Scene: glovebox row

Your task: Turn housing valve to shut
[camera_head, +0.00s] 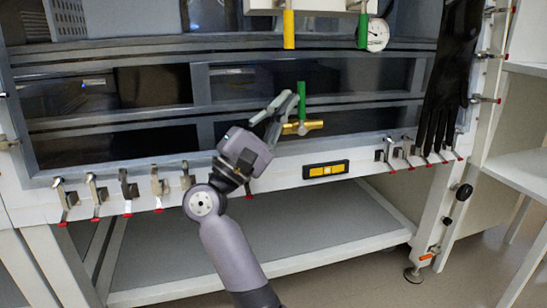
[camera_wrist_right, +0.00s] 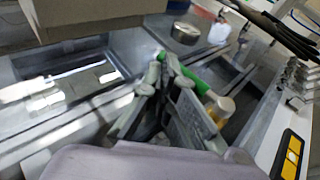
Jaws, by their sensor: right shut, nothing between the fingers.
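A valve with an upright green handle (camera_head: 301,92) and a brass body (camera_head: 311,125) is on the front of the glovebox. My right gripper (camera_head: 285,101) is shut and empty, just left of that handle. In the right wrist view, the closed fingers (camera_wrist_right: 164,66) are beside the green handle (camera_wrist_right: 198,82), with the brass body (camera_wrist_right: 222,106) beyond; whether they touch is unclear. Above, a pale housing (camera_head: 318,5) has a hanging yellow handle (camera_head: 289,29) and a hanging green handle (camera_head: 363,31). My left gripper is not in view.
A round gauge (camera_head: 377,35) is beside the upper green handle. A black glove (camera_head: 447,80) hangs at right. Several red-tipped clamps (camera_head: 158,187) line the front edge. A yellow level (camera_head: 326,170) is on the front below the brass body. A grey shelf (camera_head: 330,225) lies below.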

